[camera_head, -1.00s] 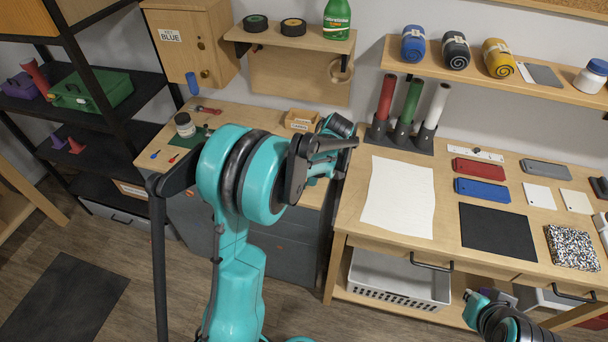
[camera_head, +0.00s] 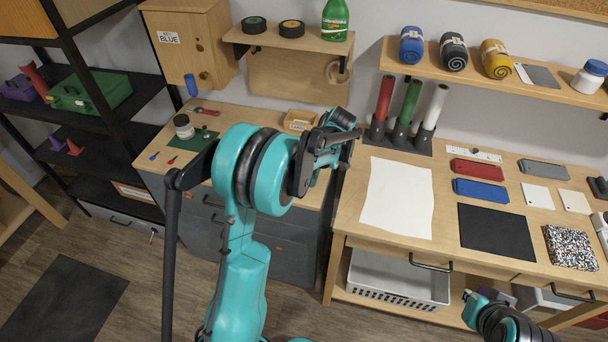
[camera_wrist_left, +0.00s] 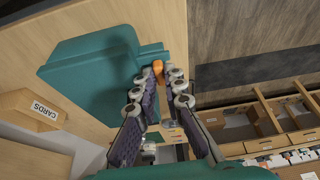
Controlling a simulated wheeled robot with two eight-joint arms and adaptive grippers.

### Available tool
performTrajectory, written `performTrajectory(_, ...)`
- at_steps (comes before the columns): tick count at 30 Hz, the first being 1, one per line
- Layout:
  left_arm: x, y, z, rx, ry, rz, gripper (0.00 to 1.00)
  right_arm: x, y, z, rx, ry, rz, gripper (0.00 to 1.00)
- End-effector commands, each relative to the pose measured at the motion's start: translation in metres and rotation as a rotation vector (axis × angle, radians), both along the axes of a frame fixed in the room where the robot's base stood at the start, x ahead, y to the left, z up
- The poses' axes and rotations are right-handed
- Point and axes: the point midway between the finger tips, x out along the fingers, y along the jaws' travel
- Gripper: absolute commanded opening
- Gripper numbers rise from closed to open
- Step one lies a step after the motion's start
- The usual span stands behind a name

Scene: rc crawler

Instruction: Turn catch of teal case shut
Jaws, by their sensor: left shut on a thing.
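The teal case (camera_wrist_left: 95,78) lies on the wooden worktop in the left wrist view, with its orange catch (camera_wrist_left: 157,69) at its right edge. My left gripper (camera_wrist_left: 160,78) has its fingers on either side of the catch and is shut on it. In the head view my left gripper (camera_head: 338,138) is over the right end of the left worktop; the case cannot be made out there behind my arm. My right gripper (camera_head: 472,298) is only partly seen at the lower right, and its finger state is unclear.
A CARDS box (camera_wrist_left: 35,108) stands near the case. A wooden tray with compartments (camera_wrist_left: 262,118) lies below the worktop edge in the wrist view. A jar (camera_head: 183,126) and small tools are on the left worktop. Coloured tubes (camera_head: 410,105) stand right of my left gripper.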

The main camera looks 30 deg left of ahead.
Motion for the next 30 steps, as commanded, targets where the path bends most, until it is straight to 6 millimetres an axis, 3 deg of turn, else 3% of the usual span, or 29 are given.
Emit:
performTrajectory(3, 0.0, 0.0, 0.0, -0.001, 0.0, 0.0, 0.0, 0.0, 0.0, 0.0, 0.0, 0.0, 0.0, 0.0)
performTrajectory(4, 0.0, 0.0, 0.0, -0.001, 0.0, 0.0, 0.15, 0.0, 0.0, 0.0, 0.0, 0.0, 0.0, 0.0)
performTrajectory(6, 0.0, 0.0, 0.0, 0.0, 0.0, 0.0, 0.31, 0.0, 0.0, 0.0, 0.0, 0.0, 0.0, 0.0)
performTrajectory(19, 0.001, -0.003, 0.007, 0.0, 0.0, -0.002, 0.31, 0.0, 0.0, 0.0, 0.0, 0.0, 0.0, 0.0)
performTrajectory(30, 0.006, -0.024, 0.058, 0.0, 0.001, -0.002, 0.31, 0.0, 0.0, 0.0, 0.0, 0.0, 0.0, 0.0)
